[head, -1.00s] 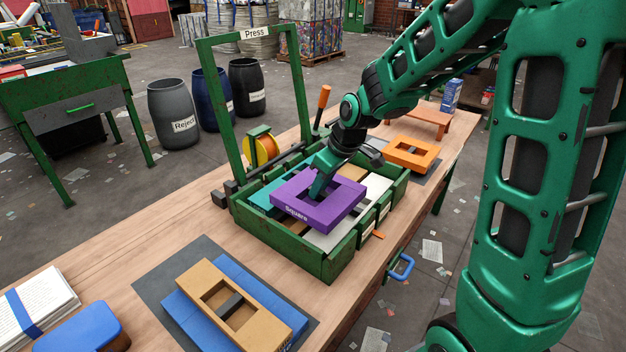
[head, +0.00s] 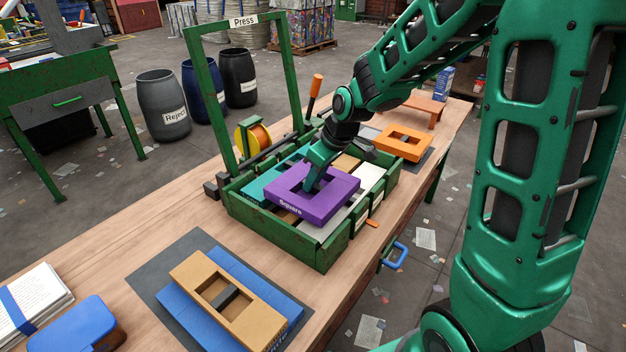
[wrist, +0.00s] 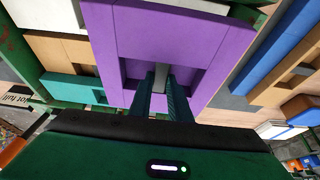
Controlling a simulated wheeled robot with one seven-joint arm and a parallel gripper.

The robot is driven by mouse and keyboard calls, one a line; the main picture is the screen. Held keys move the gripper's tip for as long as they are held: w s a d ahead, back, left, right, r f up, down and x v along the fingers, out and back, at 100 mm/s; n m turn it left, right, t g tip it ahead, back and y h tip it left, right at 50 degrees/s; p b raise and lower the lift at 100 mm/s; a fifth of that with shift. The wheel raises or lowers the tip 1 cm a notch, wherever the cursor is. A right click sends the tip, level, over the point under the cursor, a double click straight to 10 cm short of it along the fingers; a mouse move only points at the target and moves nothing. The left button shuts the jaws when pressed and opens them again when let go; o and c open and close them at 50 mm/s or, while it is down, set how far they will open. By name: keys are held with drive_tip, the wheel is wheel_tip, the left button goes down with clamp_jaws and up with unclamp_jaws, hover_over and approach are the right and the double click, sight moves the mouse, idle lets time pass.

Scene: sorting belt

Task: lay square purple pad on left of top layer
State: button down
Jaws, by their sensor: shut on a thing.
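The square purple pad (head: 333,202) has a rectangular opening and the word "Square" on its front edge. My gripper (head: 313,184) reaches into that opening and is shut on the bar in it. The wrist view shows the purple pad (wrist: 205,35) close up, with my gripper (wrist: 163,85) on its grey bar. The pad is over the green crate (head: 322,256), above the front middle of its contents. Teal, tan and white pieces show around it, the teal piece (head: 262,187) at the left. I cannot tell whether the pad touches them.
A green press frame (head: 198,100) stands behind the crate. An orange pad (head: 403,132) lies beyond it on the bench. A tan pad (head: 250,320) on a blue pad (head: 180,305) lies on a dark mat at front left. A blue handle (head: 396,262) sticks out at the bench edge.

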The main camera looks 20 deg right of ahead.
sight(314, 194)
drive_tip(key=shift+f, duration=1.95)
drive_tip(key=shift+f, duration=0.2)
drive_tip(key=shift+f, duration=0.45)
drive_tip(key=c, duration=1.6)
unclamp_jaws()
drive_tip(key=shift+o, duration=0.2)
drive_tip(key=v, duration=1)
drive_tip(key=shift+d+r, duration=0.15)
drive_tip(key=shift+r, duration=0.1)
